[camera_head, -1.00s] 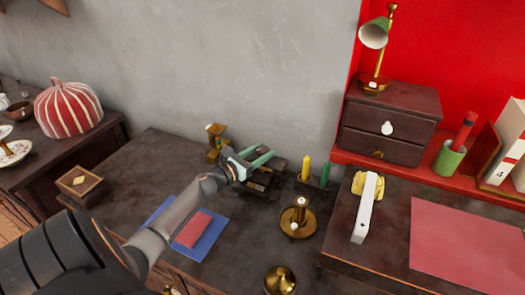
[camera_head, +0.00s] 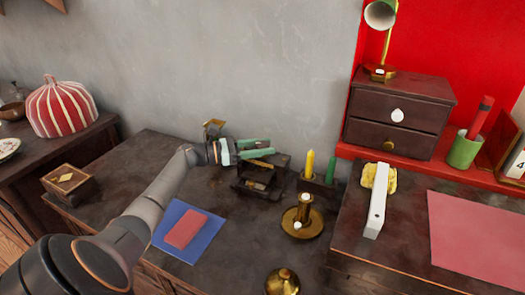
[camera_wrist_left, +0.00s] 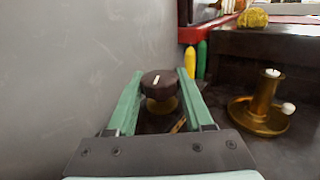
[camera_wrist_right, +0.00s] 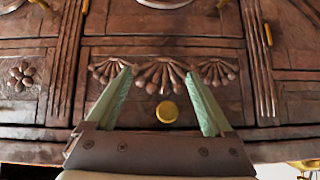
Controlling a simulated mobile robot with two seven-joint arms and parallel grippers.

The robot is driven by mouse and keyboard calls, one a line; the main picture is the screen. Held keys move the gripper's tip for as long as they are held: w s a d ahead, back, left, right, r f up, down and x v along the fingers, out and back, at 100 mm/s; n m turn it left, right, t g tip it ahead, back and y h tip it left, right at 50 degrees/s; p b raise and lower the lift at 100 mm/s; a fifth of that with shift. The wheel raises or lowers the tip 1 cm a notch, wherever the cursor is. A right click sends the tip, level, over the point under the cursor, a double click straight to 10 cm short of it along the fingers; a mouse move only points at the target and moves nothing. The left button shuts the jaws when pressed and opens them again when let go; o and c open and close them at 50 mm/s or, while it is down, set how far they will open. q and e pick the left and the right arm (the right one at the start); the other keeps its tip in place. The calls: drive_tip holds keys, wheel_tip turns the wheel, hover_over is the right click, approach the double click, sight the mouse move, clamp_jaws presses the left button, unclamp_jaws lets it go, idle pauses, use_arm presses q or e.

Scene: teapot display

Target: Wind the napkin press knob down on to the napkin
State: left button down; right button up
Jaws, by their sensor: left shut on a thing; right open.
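The napkin press (camera_head: 250,190), a dark frame with brass parts, stands near the wall in the head view. Its dark round knob (camera_wrist_left: 158,82) shows in the left wrist view, with a pale mark on top and a brass part under it. My left gripper (camera_head: 268,147) is level above the press, its green fingers on either side of the knob, shut on it. The gripper hides the knob in the head view. I cannot make out the napkin in the press. My right gripper (camera_wrist_right: 160,85) is open and empty, facing carved dark wood with a brass knob.
A yellow and a green candle (camera_head: 309,165) stand right of the press, with a brass candlestick (camera_head: 303,215) in front. A red item lies on a blue cloth (camera_head: 165,238) at the front left. A small wooden box (camera_head: 68,184) sits at the left edge.

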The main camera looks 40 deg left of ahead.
use_arm(q)
drive_tip(key=shift+r, duration=0.15)
drive_tip(key=shift+c, duration=1.5)
unclamp_jaws()
drive_tip(key=p+v, duration=0.1)
drive_tip(key=v, duration=1.1)
drive_tip(key=shift+s+a, duration=0.15)
